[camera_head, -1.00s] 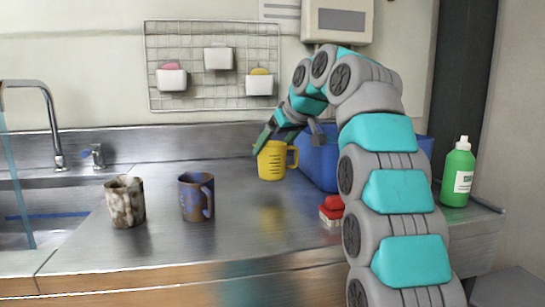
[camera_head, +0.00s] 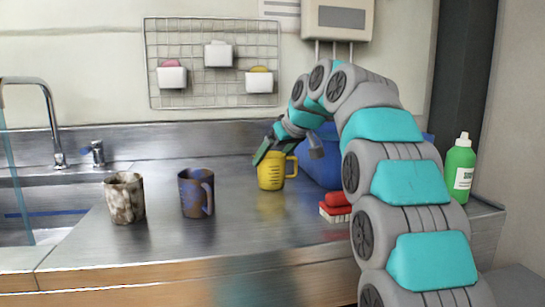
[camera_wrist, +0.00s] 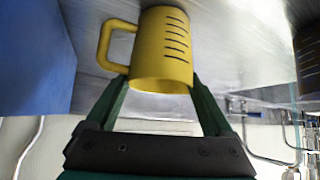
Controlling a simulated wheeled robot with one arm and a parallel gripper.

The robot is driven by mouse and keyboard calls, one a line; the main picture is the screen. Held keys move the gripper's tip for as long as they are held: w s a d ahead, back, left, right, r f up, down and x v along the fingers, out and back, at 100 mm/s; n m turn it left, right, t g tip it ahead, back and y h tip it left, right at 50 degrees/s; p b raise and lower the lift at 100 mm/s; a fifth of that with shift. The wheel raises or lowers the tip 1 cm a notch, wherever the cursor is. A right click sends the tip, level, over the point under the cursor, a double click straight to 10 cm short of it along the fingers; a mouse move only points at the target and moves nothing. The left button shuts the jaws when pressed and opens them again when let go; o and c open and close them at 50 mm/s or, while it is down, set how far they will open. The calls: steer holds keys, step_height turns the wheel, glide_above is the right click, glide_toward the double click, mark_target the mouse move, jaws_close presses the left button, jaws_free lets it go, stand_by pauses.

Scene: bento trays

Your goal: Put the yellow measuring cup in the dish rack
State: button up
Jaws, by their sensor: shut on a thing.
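The yellow measuring cup (camera_head: 271,171), with dark marks on its side, is upright at or just above the steel counter; I cannot tell if it touches. Its handle points right in the head view. My gripper (camera_head: 268,152) is shut on the cup from above and behind. In the wrist view, the green fingers (camera_wrist: 165,88) meet the cup (camera_wrist: 165,45) near its rim. A blue container (camera_head: 322,168) stands right of the cup, largely hidden by my arm. I cannot tell if it is the dish rack; it also shows in the wrist view (camera_wrist: 35,55).
A purple-brown mug (camera_head: 196,194) and a mottled mug (camera_head: 125,199) stand left on the counter, beside the sink and tap (camera_head: 48,115). A red-and-white brush (camera_head: 336,208) lies right. A green bottle (camera_head: 460,170) stands far right. The counter front is clear.

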steer(key=shift+f, duration=0.2)
steer(key=o, duration=1.5)
steer(key=shift+r, duration=0.2)
